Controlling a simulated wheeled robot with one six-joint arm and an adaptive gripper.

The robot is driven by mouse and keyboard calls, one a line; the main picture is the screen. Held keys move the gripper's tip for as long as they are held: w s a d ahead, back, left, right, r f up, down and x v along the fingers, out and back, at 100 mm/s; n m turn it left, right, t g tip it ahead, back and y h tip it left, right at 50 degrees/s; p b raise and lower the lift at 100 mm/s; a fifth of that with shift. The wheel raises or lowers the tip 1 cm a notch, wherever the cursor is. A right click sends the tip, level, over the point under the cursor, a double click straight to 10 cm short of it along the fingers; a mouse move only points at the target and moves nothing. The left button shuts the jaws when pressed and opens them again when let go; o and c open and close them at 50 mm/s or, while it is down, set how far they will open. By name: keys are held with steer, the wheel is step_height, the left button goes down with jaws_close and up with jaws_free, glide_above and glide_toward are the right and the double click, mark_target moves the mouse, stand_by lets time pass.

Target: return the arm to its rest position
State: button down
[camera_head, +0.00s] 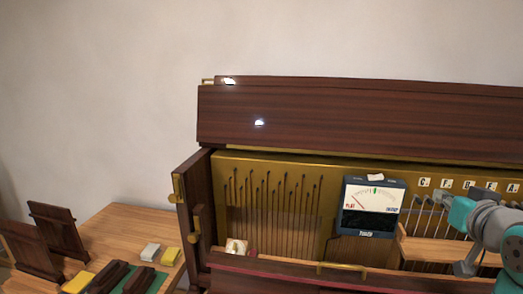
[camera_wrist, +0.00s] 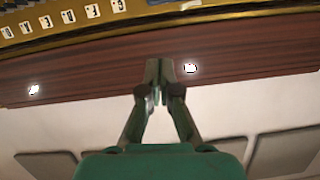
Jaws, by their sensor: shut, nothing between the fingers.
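My gripper (camera_wrist: 158,80) is shut and empty, its two fingertips together in the middle of the wrist view. Behind the fingertips in that view is the dark wooden lid (camera_wrist: 90,72) of the piano, seen upside down. Whether the fingertips touch the lid cannot be told. In the head view my teal and grey arm is at the right edge, in front of the piano's open upper case. My fingers cannot be made out there.
The piano lid (camera_head: 350,112) is raised. A tuning meter (camera_head: 372,207) stands before the brass plate (camera_head: 270,190) and strings. Letter labels (camera_head: 469,185) are at the right. At left, a wooden table (camera_head: 115,238) holds blocks and dark stands. The wall above is clear.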

steer(key=a+f, duration=0.3)
steer(key=f, duration=0.5)
steer(key=a+f, duration=0.3)
steer(key=f, duration=0.6)
steer(key=s+a+f+y, duration=0.1)
steer(key=s+a+f, duration=0.35)
steer(key=f, duration=0.25)
steer(key=s+a+f, duration=0.3)
steer(key=s+f, duration=0.2)
steer(key=f, duration=0.2)
steer(key=s+a+f+n+y, duration=0.1)
steer(key=s+a+f, duration=0.2)
steer(key=s, duration=0.4)
steer(key=s+a+f+n, duration=0.15)
steer(key=s+f, duration=0.25)
steer(key=s, duration=0.4)
steer(key=s+a, duration=0.2)
steer(key=s, duration=0.6)
steer(key=s+a+r+n+y, duration=0.1)
steer(key=s+a, duration=0.1)
steer(key=s, duration=0.7)
steer(key=shift+a+r+y, duration=0.15)
steer(key=shift+r+y, duration=0.1)
steer(key=shift+y, duration=0.05)
steer(key=shift+n, duration=0.25)
